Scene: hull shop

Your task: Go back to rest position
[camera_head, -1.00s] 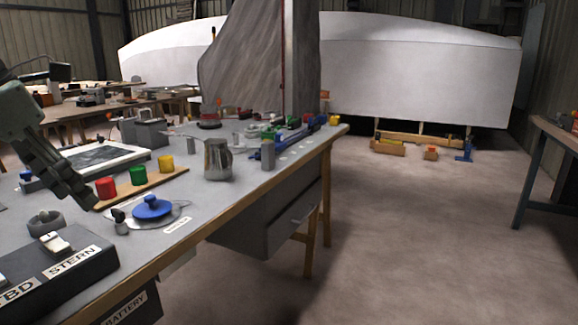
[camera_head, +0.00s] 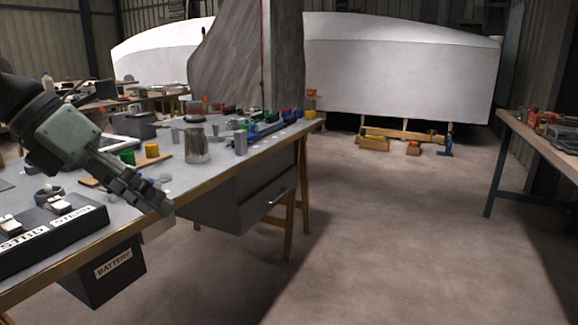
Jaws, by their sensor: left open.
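My left gripper (camera_head: 158,203) comes in from the left, open and empty, in front of the workbench (camera_head: 222,182). Its fingers point down and to the right, and their tips show against the bench's front edge. The hand and fingers cover part of the bench top, including the place around the wooden strip's left end. My right gripper is not in view.
A drawer unit (camera_head: 245,195) hangs below. Another table (camera_head: 545,140) stands right. Open floor (camera_head: 390,230) lies between.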

